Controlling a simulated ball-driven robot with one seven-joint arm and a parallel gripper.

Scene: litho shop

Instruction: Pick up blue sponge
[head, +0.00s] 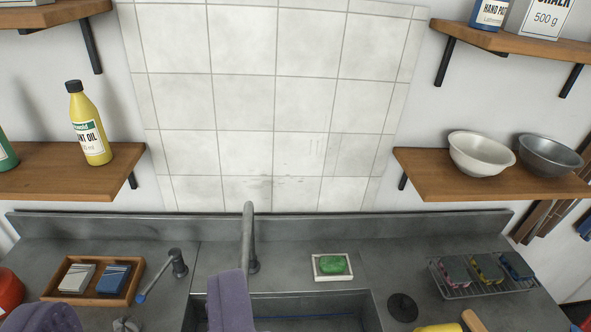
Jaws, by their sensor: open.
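The blue sponge (516,266) sits at the right end of a wire rack (473,292) on the grey counter, at the right of the head view. It has a darker side and leans in the rack. Next to it in the rack are a yellow-and-pink sponge (487,268) and a greenish one with a red part (456,270). My gripper (138,290) shows as two purple fingers at the lower left edge, wide apart and partly cut off. It is open, with nothing held, well left of the rack.
A sink (370,312) with a tall tap (248,232) lies in the middle. A wooden tray (65,275) holds blocks at left. A shelf (420,172) with bowls overhangs right.

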